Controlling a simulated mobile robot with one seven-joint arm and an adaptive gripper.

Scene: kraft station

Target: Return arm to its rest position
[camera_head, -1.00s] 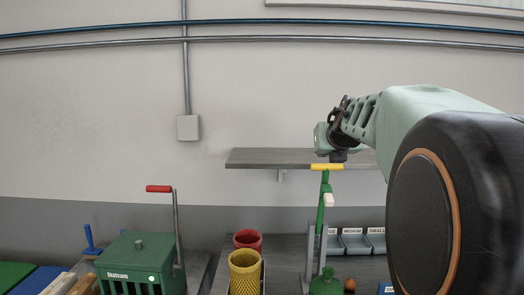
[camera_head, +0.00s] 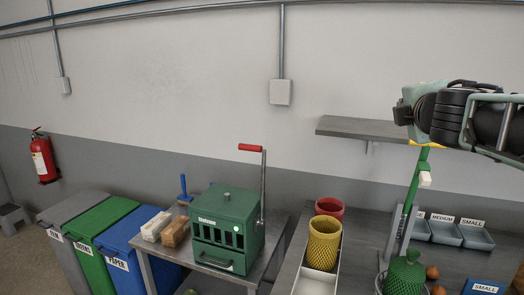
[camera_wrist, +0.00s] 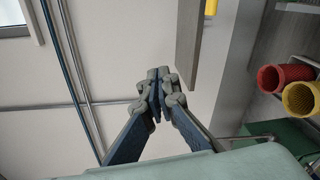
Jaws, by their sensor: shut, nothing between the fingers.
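My arm enters the head view from the right edge, with its end raised in front of the wall shelf (camera_head: 362,129). In the wrist view my gripper (camera_wrist: 157,84) has its fingers together, with nothing between them. The fingertips point toward the bare wall, and no object touches them. The green lever press (camera_head: 420,190) stands below my arm in the head view; its yellow handle top is partly covered by the arm.
A green machine (camera_head: 226,230) with a red-handled crank stands on the left table. A yellow cup (camera_head: 323,243) and a red cup (camera_head: 329,208) stand right of it. Grey labelled trays (camera_head: 443,229) are at right. Bins (camera_head: 106,226) and an extinguisher (camera_head: 43,157) are at far left.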

